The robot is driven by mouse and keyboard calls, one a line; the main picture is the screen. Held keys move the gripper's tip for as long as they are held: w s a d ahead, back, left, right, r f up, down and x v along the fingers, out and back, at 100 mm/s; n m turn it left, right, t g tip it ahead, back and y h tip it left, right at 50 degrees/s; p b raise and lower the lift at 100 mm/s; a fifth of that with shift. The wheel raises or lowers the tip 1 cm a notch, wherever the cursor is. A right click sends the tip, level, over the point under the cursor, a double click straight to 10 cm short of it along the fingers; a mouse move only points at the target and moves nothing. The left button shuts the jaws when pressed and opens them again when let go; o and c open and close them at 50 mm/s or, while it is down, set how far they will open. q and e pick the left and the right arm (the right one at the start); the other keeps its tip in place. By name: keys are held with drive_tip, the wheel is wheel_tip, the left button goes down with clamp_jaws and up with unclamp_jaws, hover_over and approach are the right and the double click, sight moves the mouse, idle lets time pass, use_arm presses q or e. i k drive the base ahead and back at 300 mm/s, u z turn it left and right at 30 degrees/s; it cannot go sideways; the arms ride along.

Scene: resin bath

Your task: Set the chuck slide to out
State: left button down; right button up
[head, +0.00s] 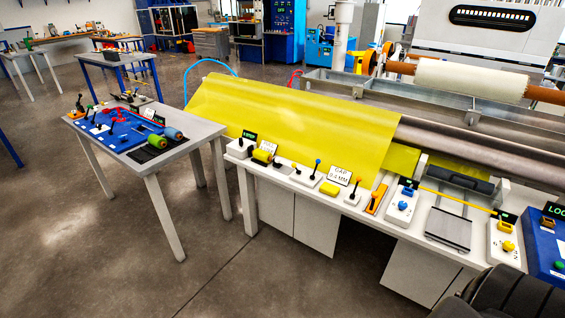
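I cannot tell for certain which control is the chuck slide; the labels are mostly too small to read. A row of controls stands on the white bench (300,183): several white boxes with small levers, an orange slide-like strip (376,200), a white box with a blue knob (402,203) and a white box with yellow knobs (506,243). A blue box (547,243) with an orange knob, a green knob and a partly cut-off display stands at the right edge. Neither of my grippers shows in the head view.
A yellow sheet (290,115) slopes down behind the bench controls. Long rollers (455,147) run behind at right. A grey side table (180,145) with a blue panel stands at left. A dark rounded part, possibly mine, covers the bottom right corner. Floor is clear at front left.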

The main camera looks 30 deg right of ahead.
sight(277, 161)
drive_tip(key=z, duration=0.65)
drive_tip(key=i, duration=0.55)
drive_tip(key=z, duration=0.6)
drive_tip(key=i, duration=1.3)
drive_tip(key=u, duration=0.7)
